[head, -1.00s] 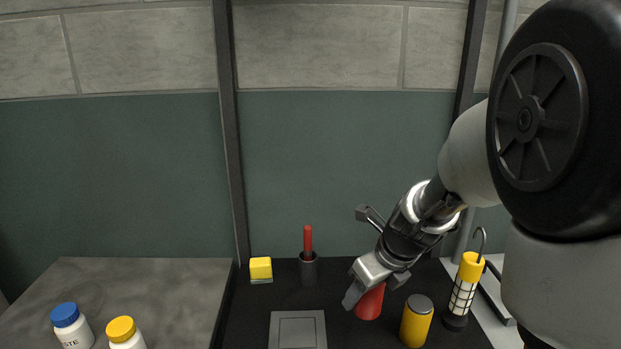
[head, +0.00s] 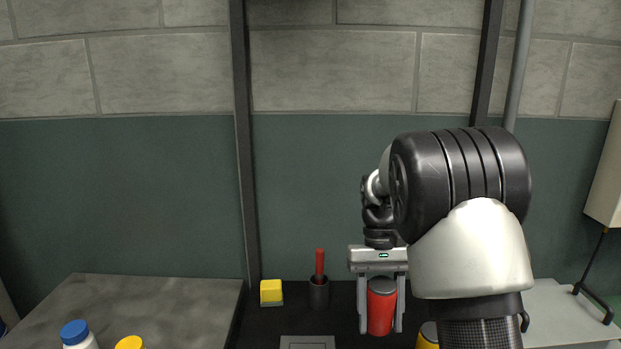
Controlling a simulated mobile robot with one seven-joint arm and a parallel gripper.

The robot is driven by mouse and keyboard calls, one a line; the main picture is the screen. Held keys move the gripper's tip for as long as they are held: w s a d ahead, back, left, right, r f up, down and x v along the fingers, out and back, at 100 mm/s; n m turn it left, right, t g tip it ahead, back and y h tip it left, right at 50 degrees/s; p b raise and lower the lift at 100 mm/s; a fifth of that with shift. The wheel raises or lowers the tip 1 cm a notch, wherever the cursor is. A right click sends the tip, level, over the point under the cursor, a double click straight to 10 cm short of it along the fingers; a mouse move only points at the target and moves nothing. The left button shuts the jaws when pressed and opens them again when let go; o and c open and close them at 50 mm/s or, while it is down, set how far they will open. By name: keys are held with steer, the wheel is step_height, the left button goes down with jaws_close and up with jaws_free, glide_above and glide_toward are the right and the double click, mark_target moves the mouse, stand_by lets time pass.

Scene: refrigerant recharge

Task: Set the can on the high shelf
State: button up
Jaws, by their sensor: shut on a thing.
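A red can (head: 381,311) with a grey top is upright between the two fingers of my gripper (head: 381,305), which points down and is shut on it. The can shows in front of the black surface (head: 345,299); I cannot tell whether its base touches it. A yellow can (head: 427,338) stands just right of the red can, mostly hidden by my arm and the lower picture edge. I cannot pick out which surface is the high shelf.
A yellow block (head: 271,292) and a dark cup (head: 319,295) with a red-handled tool stand left of my gripper. A grey square plate (head: 307,343) lies nearer. A blue-capped bottle (head: 77,334) and a yellow-capped one (head: 129,343) are at lower left. Dark posts (head: 243,150) rise behind.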

mark_target(385, 296)
steer(key=r+p, duration=0.3)
steer(key=p, duration=0.3)
steer(key=s+r+p, duration=0.1)
steer(key=r+p, duration=0.3)
steer(key=p, duration=0.3)
steer(key=shift+s, duration=0.2)
steer(key=r+p, duration=0.1)
steer(key=p, duration=0.3)
steer(key=shift+s+r, duration=0.15)
steer(key=shift+s, duration=0.25)
